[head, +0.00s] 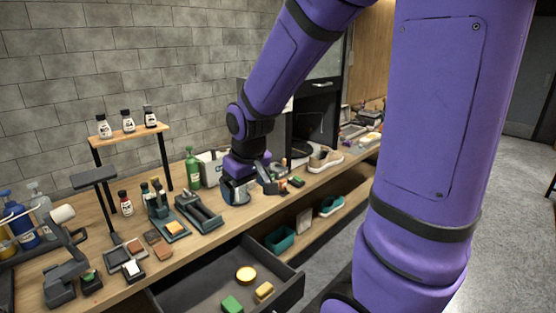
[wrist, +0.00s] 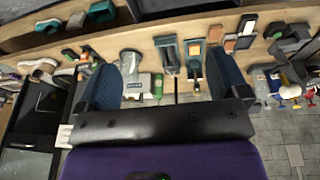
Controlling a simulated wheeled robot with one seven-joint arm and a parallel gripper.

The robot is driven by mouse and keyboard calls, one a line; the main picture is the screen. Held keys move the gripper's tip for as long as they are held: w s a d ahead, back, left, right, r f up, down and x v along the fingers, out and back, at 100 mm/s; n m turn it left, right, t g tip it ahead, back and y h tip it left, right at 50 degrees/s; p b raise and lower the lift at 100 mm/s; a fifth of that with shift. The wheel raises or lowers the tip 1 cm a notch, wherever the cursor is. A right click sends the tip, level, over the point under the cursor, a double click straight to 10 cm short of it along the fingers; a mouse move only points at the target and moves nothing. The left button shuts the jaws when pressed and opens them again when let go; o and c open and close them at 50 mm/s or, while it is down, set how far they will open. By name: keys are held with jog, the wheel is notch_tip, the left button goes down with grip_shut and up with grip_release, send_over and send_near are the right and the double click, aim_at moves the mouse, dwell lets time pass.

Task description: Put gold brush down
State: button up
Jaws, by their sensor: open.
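My gripper (head: 252,184) hangs low over the workbench near its middle. In the wrist view my gripper (wrist: 165,72) shows two dark blue-grey fingers spread wide, with nothing held between them. A grey cup-like holder (wrist: 131,64) stands beyond the gap, nearer the left finger. Teal trays (wrist: 193,60) with tools lie beyond, nearer the right finger; the head view shows a teal tray (head: 171,234) left of my gripper. I cannot tell which item is the gold brush; my arm hides part of the bench.
A small shelf (head: 135,135) carries several bottles. A sneaker (head: 325,160) lies to the right. An open drawer (head: 205,283) with sponges juts out in front. Spray bottles (head: 18,222) stand at far left.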

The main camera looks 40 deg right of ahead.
jog(key=s+a+r+t, duration=0.1)
jog(key=s+a+r, duration=0.1)
jog(key=s+r, duration=0.4)
jog(key=s+a+r+t, duration=0.1)
jog(key=s+a+r, duration=0.1)
jog(key=s+r, duration=0.5)
jog(key=s, duration=0.3)
jog(key=shift+s+a+r+y, duration=0.2)
jog(key=shift+a+r+y, duration=0.1)
jog(key=shift+a+y, duration=0.1)
dwell(0.4)
